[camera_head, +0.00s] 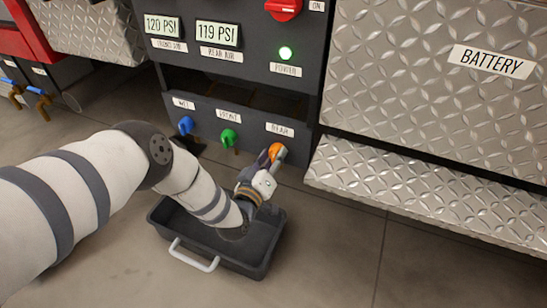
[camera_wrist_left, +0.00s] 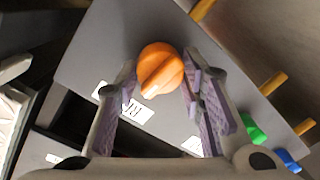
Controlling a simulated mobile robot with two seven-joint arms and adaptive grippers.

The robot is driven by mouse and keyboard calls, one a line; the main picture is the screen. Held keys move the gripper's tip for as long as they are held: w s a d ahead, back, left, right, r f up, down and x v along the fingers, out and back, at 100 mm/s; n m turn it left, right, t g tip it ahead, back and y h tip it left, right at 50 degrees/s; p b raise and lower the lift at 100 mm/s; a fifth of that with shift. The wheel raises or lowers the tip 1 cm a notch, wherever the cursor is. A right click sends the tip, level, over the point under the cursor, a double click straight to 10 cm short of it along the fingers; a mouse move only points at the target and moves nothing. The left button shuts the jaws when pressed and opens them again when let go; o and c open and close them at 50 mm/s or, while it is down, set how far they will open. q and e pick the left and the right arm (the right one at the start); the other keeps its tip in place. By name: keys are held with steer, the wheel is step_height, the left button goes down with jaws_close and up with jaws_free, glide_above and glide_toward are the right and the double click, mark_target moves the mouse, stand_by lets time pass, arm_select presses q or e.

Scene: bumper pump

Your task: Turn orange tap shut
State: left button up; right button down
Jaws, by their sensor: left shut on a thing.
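The orange tap (camera_head: 275,150) sits on the lower dark panel under the REAR label. It also shows in the left wrist view (camera_wrist_left: 160,68), round with a raised ridge pointing down and a little left. My left gripper (camera_head: 272,159) reaches the tap from the front. In the left wrist view its two purple-padded fingers (camera_wrist_left: 160,80) stand on either side of the tap and are shut on it. Part of the tap is hidden by the fingers in the head view. My right gripper is in neither view.
A blue tap (camera_head: 185,125) and a green tap (camera_head: 228,138) sit left of the orange one. A black tray (camera_head: 245,262) with a white handle lies on the floor under my left forearm. A metal step (camera_head: 420,195) juts out at the right.

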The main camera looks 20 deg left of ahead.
arm_select(q)
steer(key=shift+n, duration=0.5)
steer(key=o, duration=1.1)
steer(key=shift+o, duration=0.2)
steer(key=s+r, duration=0.1)
steer(key=s, duration=1.1)
steer(key=shift+a, duration=0.15)
steer(key=shift+r, duration=0.1)
